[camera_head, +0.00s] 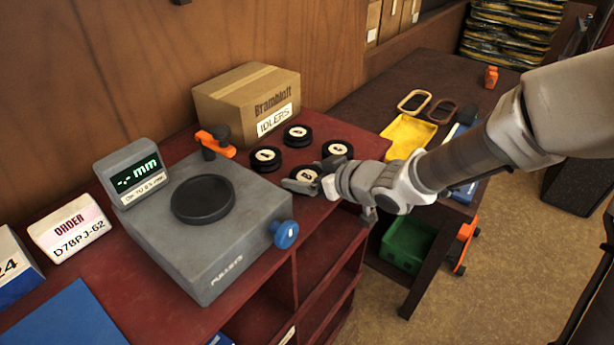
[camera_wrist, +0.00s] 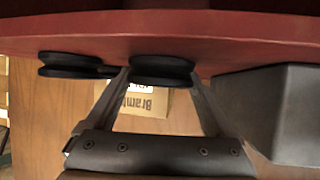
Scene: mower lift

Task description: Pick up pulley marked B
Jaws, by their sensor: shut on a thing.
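Several black pulleys with white round labels stand on the red bench top in front of the cardboard box. The pulley at the front (camera_head: 306,174) has a label that looks like B, though it is small. My gripper (camera_head: 309,180) is shut on this pulley, with a finger at its near left side. In the wrist view the pulley (camera_wrist: 160,67) sits between the two fingers (camera_wrist: 160,76), close to the bench top. Other pulleys are at the left (camera_head: 265,157), back (camera_head: 298,134) and right (camera_head: 337,149).
A grey gauge (camera_head: 215,245) with a round black plate (camera_head: 203,198) and a blue knob (camera_head: 285,233) stands left of the pulleys. The cardboard box (camera_head: 225,100) is behind them. A yellow tray (camera_head: 408,135) lies on the dark table at right.

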